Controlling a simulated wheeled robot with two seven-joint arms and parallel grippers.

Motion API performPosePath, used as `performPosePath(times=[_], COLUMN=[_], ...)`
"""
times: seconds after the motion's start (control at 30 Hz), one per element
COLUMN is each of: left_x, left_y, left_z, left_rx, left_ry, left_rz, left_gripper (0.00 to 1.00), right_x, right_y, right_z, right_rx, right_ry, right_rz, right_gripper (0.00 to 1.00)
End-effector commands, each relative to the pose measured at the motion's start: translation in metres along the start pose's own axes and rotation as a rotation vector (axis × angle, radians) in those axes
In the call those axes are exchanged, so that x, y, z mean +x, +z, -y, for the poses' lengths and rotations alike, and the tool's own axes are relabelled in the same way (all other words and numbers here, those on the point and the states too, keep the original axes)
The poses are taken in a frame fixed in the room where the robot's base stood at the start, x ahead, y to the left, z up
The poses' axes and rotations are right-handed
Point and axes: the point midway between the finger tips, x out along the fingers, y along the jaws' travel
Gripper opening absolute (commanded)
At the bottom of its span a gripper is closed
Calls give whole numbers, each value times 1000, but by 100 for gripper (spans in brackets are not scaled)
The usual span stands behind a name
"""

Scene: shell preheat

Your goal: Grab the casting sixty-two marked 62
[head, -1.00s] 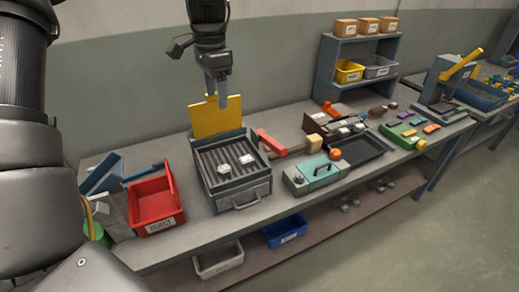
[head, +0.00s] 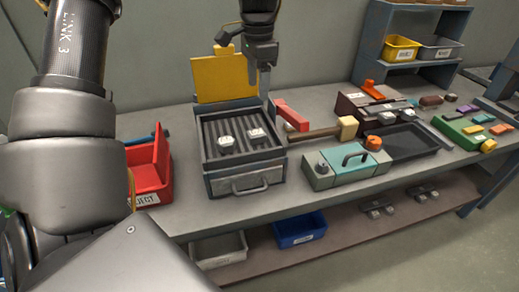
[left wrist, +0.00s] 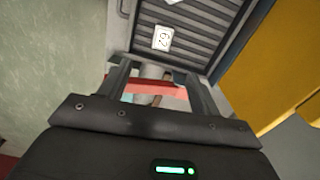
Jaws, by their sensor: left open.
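Two small pale castings lie on the dark ribbed bed of a grey heater box (head: 236,186). The right one (head: 257,134) appears to be the casting marked 62; its label is too small to read in the head view. In the left wrist view casting sixty-two (left wrist: 162,38) shows its number turned sideways, just beyond the fingers. The other casting (head: 227,143) lies to its left; its number is unclear. My left gripper (head: 260,85) points down, open and empty, above the box's back right part. Its fingers also show in the left wrist view (left wrist: 155,75). My right gripper is out of view.
A raised yellow panel (head: 222,78) stands behind the bed. A red reject bin (head: 148,178) stands left, a teal-topped case (head: 345,163) right. Blue and grey bins sit on the lower shelf.

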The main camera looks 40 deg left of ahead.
Motion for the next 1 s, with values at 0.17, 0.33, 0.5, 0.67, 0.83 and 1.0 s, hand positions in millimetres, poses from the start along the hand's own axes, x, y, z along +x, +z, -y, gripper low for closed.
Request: performPosePath(times=[0.17, 0.33, 0.5, 0.67, 0.83, 1.0], left_x=[39, 41, 52, 77, 94, 97], left_y=[0, 0, 0, 1, 1, 0], left_z=[0, 0, 0, 0, 0, 1], left_rx=[0, 0, 1, 1, 1, 0], left_ry=[0, 0, 0, 2, 1, 0], left_rz=[-1, -1, 2, 3, 1, 0], left_gripper=[64, 64, 64, 64, 64, 64], right_x=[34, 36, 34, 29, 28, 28], right_y=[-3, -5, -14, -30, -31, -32], right_z=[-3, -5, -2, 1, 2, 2], right_rx=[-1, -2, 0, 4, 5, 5], right_ry=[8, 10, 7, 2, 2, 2], right_rz=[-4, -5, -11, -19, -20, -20], right_gripper=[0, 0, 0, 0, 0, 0])
